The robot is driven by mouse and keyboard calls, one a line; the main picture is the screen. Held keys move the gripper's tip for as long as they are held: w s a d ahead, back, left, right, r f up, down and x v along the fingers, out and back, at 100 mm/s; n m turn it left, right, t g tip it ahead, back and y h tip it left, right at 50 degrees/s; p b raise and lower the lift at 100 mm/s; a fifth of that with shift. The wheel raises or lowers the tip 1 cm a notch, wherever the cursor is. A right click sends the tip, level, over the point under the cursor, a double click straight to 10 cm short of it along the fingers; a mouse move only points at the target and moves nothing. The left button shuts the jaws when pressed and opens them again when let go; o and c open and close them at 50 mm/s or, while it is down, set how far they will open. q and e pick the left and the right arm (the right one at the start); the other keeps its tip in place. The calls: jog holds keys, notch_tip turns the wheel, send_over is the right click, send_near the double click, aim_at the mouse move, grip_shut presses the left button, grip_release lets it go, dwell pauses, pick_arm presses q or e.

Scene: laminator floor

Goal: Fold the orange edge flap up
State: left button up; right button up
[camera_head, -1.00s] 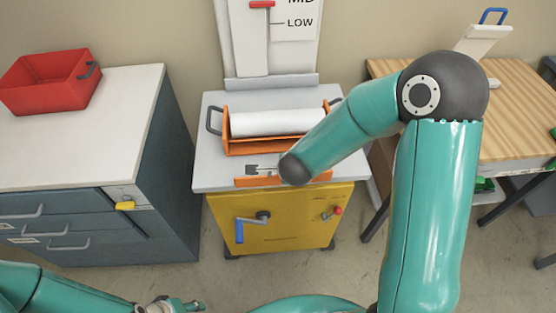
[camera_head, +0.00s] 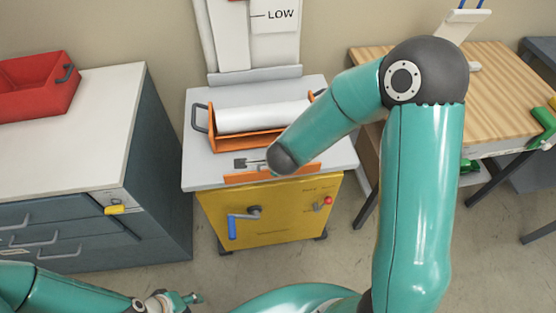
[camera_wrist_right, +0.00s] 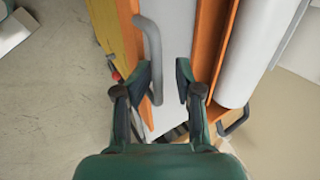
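The orange edge flap (camera_head: 245,178) lies along the front edge of the laminator's grey top (camera_head: 205,172) in the head view. In the right wrist view the flap (camera_wrist_right: 127,32) is at upper left, with a grey bar handle (camera_wrist_right: 155,55) beside it. My right gripper (camera_wrist_right: 165,70) is open. The handle passes between its fingers, close to the left finger; contact cannot be told. In the head view the right wrist hides most of this gripper and part of the flap's surroundings. My left gripper (camera_head: 190,299) is low at the bottom, away from the laminator; its finger gap is unclear.
A white roll (camera_head: 262,116) lies in an orange cradle (camera_head: 232,141) behind the flap. The yellow front (camera_head: 275,215) carries a blue-handled crank (camera_head: 232,228). A cabinet with a red bin (camera_head: 40,88) stands left, a wooden table (camera_head: 500,100) right.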

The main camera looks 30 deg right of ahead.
jog(key=v, duration=1.2)
jog(key=shift+f, duration=0.1)
jog(key=s+d+f+n+g, duration=0.1)
jog(key=s+f+n+g, duration=0.15)
jog(key=f, duration=0.65)
jog(key=s+d+f+n+g, duration=0.1)
jog(key=s+f+n, duration=0.15)
jog(key=f, duration=0.75)
jog(key=s+a+f+n+g+y, duration=0.1)
jog(key=s+a+f+n+y, duration=0.2)
jog(key=a+n, duration=0.3)
jog(key=s+a+f+n+g+y, duration=0.1)
jog(key=s+a+f+n+y, duration=0.2)
jog(key=n, duration=0.6)
jog(key=s+a+f, duration=0.1)
jog(key=a, duration=0.1)
jog(key=shift+a+f, duration=0.4)
jog(key=shift+d, duration=0.1)
